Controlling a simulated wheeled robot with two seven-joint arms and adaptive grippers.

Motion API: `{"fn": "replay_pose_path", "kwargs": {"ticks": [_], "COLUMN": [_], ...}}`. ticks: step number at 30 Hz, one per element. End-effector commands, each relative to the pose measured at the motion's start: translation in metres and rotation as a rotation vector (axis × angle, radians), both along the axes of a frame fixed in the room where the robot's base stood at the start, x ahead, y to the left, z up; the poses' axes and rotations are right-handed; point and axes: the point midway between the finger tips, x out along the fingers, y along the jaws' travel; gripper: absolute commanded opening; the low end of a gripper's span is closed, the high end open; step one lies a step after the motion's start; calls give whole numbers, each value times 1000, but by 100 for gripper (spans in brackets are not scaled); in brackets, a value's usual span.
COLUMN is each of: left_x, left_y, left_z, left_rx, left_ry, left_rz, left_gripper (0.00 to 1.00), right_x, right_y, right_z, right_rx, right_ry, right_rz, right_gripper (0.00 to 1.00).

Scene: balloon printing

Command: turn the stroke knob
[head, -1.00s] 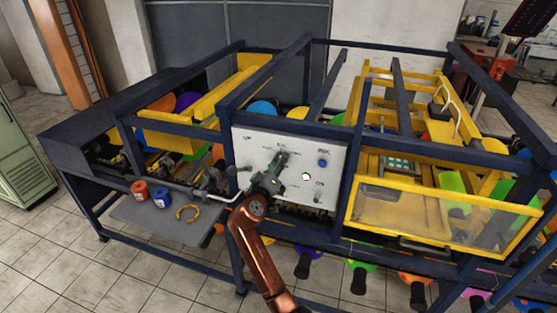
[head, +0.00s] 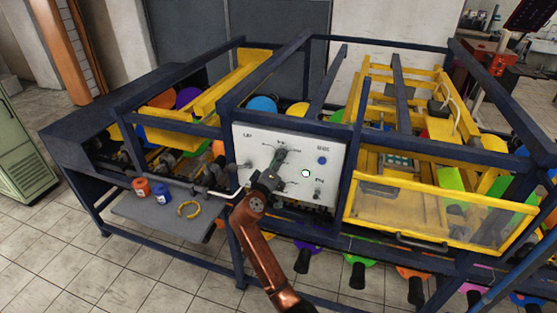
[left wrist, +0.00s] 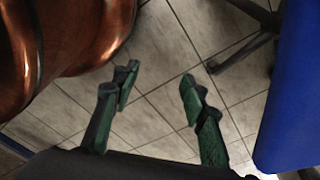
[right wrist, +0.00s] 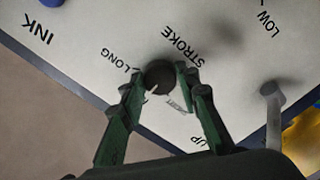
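The stroke knob (right wrist: 160,76) is a dark round knob with a pale pointer on the white control panel (head: 312,143), beside the words STROKE and LONG. My right gripper (right wrist: 160,72) is at the panel with one fingertip on each side of the knob. Its fingers look open, with a narrow gap on the left; whether the other fingertip touches the knob is unclear. In the head view, the right gripper (head: 276,168) covers part of the panel. My left gripper (left wrist: 160,74) is open and empty above the tiled floor, away from the panel.
A blue knob (head: 322,160) and a pale lever or post (right wrist: 272,105) are on the panel. Dark blue frame bars (head: 355,155) surround it. A grey shelf (head: 150,215) holds orange and blue jars and a yellow ring. A yellow-framed clear guard (head: 440,210) stands at the right.

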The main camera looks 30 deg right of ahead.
Motion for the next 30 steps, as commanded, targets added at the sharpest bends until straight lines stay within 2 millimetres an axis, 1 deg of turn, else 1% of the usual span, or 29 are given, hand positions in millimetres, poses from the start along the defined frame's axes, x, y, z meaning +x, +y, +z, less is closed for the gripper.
{"fn": "replay_pose_path", "kwargs": {"ticks": [1, 7, 17, 20, 23, 30], "left_x": [0, 0, -2, -1, -1, 0], "left_y": [0, 0, 3, 2, 2, 1], "left_z": [0, 0, 0, 0, 0, 0], "left_rx": [0, 0, 3, 2, 1, 1], "left_ry": [0, 0, 2, 1, 1, 0], "left_rz": [0, 0, 0, 0, 0, 0], "left_gripper": [40, 40, 40, 40, 40, 40], "right_x": [0, 0, -2, -8, -20, -53], "right_y": [0, 0, 3, 11, 25, 63], "right_z": [0, 0, 0, -1, -1, -1], "right_rx": [0, 1, 2, 2, 4, 3], "right_ry": [0, -1, -1, -1, -1, 0], "right_rz": [1, 0, 1, 2, 2, 2], "right_gripper": [34, 47, 47, 47, 47, 47]}}
